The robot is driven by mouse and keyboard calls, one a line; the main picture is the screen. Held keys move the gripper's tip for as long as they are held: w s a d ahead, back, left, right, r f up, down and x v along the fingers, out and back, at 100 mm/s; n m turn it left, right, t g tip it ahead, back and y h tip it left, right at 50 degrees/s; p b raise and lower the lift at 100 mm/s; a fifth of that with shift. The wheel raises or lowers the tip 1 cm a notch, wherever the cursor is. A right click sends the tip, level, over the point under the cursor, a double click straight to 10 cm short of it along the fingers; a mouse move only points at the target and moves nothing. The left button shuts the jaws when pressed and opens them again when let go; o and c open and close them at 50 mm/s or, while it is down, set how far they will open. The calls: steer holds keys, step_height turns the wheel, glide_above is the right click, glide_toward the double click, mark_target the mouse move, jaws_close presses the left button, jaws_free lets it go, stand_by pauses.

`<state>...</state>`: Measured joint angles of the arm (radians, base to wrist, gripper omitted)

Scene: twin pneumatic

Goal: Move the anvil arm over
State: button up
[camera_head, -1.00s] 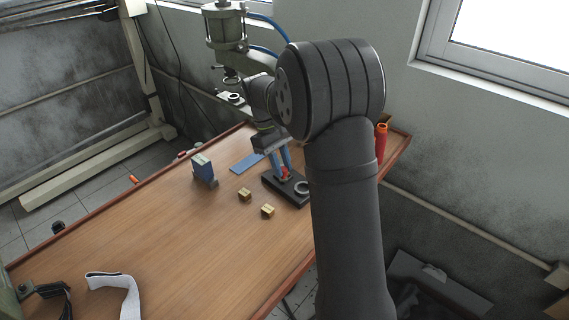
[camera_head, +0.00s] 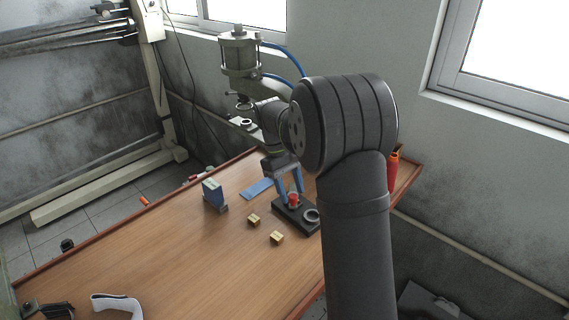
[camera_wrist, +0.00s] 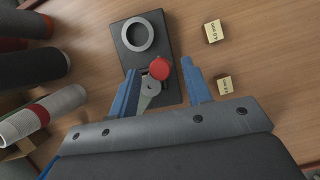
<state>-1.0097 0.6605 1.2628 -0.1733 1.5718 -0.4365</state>
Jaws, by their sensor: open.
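A black base plate (camera_wrist: 161,28) with a grey ring (camera_wrist: 137,36) lies on the table; it also shows in the head view (camera_head: 284,213). A grey arm (camera_wrist: 149,94) with a red knob (camera_wrist: 160,68) sits at the plate's near end in the wrist view. I take this to be the anvil arm. My gripper (camera_wrist: 158,70) points down with its blue fingers spread, one on each side of the arm and knob. The knob also shows between the fingers in the head view (camera_head: 293,200). I cannot tell whether either finger touches it.
Two small yellow blocks (camera_head: 253,219) (camera_head: 276,238) lie left of the plate in the head view. A pneumatic press (camera_head: 240,56) stands behind. Free wooden tabletop (camera_head: 180,250) lies in front.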

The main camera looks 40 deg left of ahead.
steer(key=v, duration=1.6)
steer(key=shift+r, duration=0.35)
steer(key=shift+f, duration=0.1)
steer(key=x, duration=1.7)
steer(key=shift+f, duration=0.2)
steer(key=shift+a+r, duration=0.1)
